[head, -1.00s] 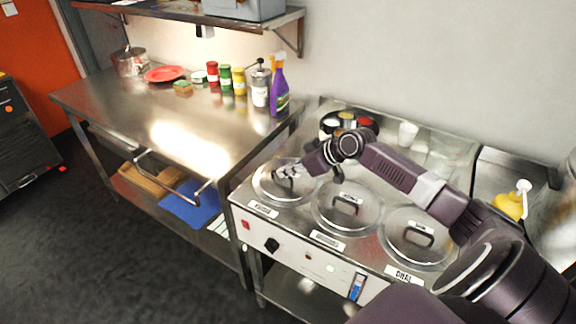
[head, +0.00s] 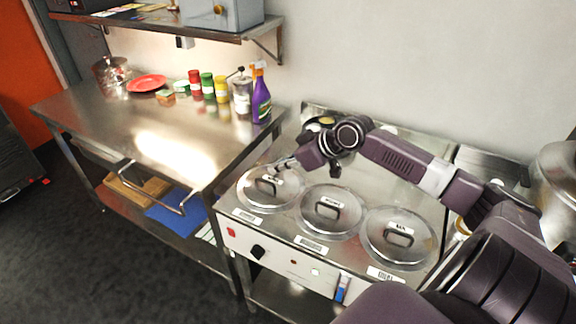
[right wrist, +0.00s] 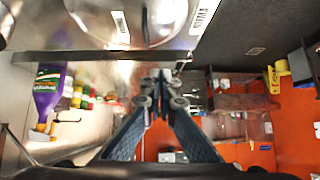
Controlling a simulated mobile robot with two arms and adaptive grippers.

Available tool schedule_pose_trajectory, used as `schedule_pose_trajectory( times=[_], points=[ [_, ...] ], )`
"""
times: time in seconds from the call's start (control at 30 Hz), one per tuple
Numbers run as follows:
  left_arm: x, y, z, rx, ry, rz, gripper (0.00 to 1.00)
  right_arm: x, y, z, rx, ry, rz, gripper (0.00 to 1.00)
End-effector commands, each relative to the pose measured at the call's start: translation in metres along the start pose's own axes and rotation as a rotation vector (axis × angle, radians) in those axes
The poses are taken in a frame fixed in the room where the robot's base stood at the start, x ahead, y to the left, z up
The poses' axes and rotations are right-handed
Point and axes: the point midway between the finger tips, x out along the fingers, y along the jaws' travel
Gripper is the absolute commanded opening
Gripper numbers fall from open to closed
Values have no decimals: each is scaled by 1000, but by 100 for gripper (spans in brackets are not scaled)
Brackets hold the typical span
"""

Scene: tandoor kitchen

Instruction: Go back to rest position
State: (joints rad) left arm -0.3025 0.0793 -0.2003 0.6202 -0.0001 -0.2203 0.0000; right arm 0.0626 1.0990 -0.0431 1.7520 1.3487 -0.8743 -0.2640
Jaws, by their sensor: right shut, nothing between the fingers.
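My right gripper (head: 277,169) is shut and empty, above the back edge of the left pot lid (head: 250,199). My right arm reaches in from the lower right across the warmer. In the right wrist view the two fingers of my right gripper (right wrist: 160,80) are together with nothing between them. The middle lid (head: 345,222) and the right lid (head: 398,257) sit on the warmer (head: 270,243) beside the left one, each with a dark handle. My left gripper is not in view.
A steel table (head: 110,105) stands left of the warmer. On it are a purple spray bottle (head: 261,100), several coloured jars such as a yellow one (head: 221,90), a red plate (head: 147,83) and a pot (head: 110,72). A shelf (head: 200,25) hangs above. Dark floor is free at lower left.

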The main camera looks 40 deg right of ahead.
Motion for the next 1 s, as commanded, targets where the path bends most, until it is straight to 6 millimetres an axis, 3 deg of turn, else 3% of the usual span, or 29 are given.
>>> schedule_pose_trajectory(
  times=[0.4,0.8,0.87,0.97,1.0],
  points=[
    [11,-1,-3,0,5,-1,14,-39,-6,2,3,-2,0,0],
    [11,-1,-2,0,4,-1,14,-44,-8,3,2,-4,-2,0],
    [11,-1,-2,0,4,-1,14,-40,-13,11,2,-17,-6,0],
    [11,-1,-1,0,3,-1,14,-25,-32,43,-3,-67,-22,0],
    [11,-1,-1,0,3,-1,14,-17,-44,62,-8,-96,-29,0]
  ],
)
